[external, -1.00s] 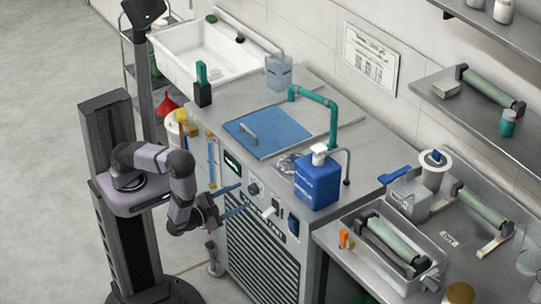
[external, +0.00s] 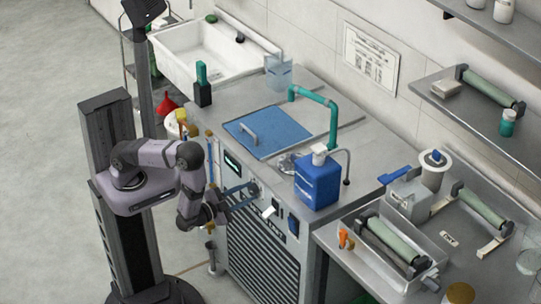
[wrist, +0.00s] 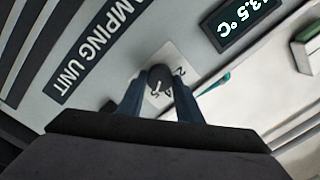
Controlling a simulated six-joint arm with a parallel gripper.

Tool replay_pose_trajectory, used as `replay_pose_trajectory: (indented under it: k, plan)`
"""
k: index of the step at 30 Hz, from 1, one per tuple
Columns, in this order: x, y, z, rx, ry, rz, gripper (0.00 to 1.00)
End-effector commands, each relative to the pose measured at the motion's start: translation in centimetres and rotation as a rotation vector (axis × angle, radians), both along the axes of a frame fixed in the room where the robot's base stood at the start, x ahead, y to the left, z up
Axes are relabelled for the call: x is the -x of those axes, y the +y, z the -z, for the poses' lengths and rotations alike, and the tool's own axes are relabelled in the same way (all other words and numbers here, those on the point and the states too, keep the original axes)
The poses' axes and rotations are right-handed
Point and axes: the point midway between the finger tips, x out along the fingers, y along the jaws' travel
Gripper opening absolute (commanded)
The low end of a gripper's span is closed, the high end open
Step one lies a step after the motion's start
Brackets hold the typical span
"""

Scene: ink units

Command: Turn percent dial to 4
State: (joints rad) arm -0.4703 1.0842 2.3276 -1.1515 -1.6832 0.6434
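The percent dial is a dark round knob (wrist: 160,76) with a pale pointer mark, on a white plate with printed numbers. A 2, a 4 and a 5 can be made out; other numbers are hidden. The dial also shows small on the front panel in the external view (external: 254,188). My gripper (wrist: 160,82) has its two blue fingers on either side of the knob. In the external view my gripper (external: 250,193) reaches the panel at the dial. Whether the fingers press on the knob or stand just clear of it cannot be told.
A lit display (wrist: 240,20) reading 3.5 °C sits beside the dial plate. A blue jug (external: 318,182) stands on the counter above.

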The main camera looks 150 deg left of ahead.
Motion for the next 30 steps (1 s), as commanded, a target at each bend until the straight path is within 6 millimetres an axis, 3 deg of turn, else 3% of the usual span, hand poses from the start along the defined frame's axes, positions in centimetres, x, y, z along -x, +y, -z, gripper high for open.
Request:
replay_pose_trajectory:
  k: [14,30]
  plan:
    - [0.03,-0.03,0.03,0.000,-0.109,0.000,0.10]
    - [0.11,-0.03,0.02,0.001,-0.516,-0.001,0.10]
